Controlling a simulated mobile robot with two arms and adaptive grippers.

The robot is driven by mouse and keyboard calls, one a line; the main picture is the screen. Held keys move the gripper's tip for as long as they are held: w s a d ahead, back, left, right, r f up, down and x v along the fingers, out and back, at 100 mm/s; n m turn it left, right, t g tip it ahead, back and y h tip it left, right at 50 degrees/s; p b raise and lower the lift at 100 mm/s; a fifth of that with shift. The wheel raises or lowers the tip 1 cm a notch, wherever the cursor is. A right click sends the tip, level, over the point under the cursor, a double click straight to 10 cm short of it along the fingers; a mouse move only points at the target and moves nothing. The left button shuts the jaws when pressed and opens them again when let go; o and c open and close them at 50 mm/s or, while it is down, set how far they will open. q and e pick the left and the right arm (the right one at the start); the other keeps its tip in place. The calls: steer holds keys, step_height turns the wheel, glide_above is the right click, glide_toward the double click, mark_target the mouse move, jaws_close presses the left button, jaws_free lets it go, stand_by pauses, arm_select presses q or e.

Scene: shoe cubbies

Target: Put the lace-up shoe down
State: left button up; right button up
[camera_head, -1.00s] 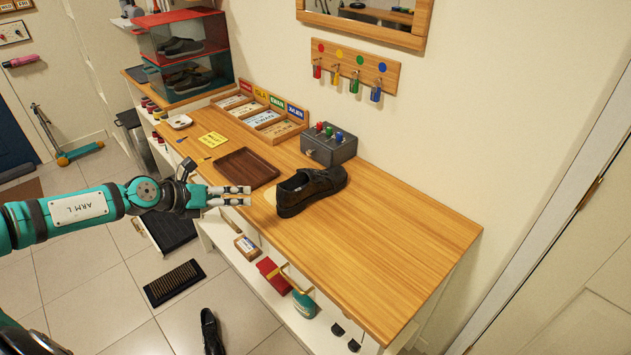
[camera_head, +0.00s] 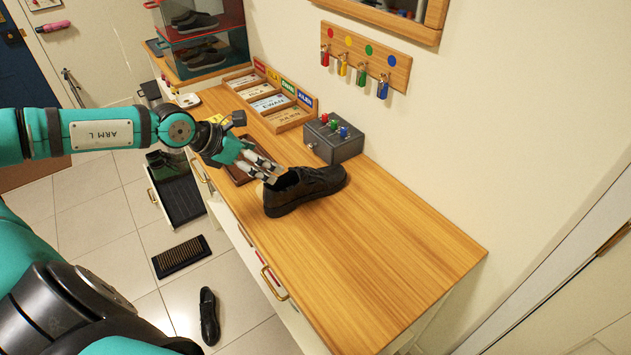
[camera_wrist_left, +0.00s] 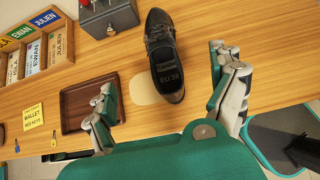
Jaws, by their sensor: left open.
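The black lace-up shoe (camera_head: 305,190) rests upright on the wooden bench top (camera_head: 390,245), with nothing gripping it. Its laces and an insole with printed text show in the left wrist view (camera_wrist_left: 163,55), heel end towards my gripper. My left gripper (camera_head: 268,176) is at the heel end of the shoe, open and empty. In the left wrist view its two fingers stand wide apart (camera_wrist_left: 165,82), one on each side of the shoe's heel end. Whether a fingertip touches the shoe, I cannot tell. My right gripper is not in view.
A brown tray (camera_wrist_left: 75,110) lies beside the shoe. A grey box with coloured knobs (camera_head: 333,140) stands behind it, near the name-card rack (camera_head: 268,103). Another dark shoe (camera_head: 208,315) lies on the floor. The bench's near right part is clear.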

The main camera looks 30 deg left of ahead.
mark_target(295, 172)
arm_select(q)
steer(key=p+x, duration=0.2)
steer(key=x, duration=0.7)
steer(key=shift+w+f, duration=0.1)
steer(key=shift+w+d+f, duration=0.1)
steer(key=shift+w+f, duration=0.3)
steer(key=shift+f, duration=0.1)
steer(key=shift+w+d+f+p, duration=0.15)
steer(key=shift+p, duration=0.25)
steer(key=p+x, duration=0.1)
steer(key=x, duration=0.2)
steer(key=shift+w+d+f, duration=0.15)
steer(key=shift+w+f, duration=0.05)
steer(key=shift+w, duration=0.05)
steer(key=shift+w+d+f, duration=0.1)
steer(key=shift+w+f, duration=0.2)
steer(key=shift+f, duration=0.15)
steer(key=shift+s, duration=0.1)
steer(key=shift+c, duration=1)
steer(key=c, duration=1.3)
steer(key=shift+r, duration=0.1)
steer(key=c, duration=0.3)
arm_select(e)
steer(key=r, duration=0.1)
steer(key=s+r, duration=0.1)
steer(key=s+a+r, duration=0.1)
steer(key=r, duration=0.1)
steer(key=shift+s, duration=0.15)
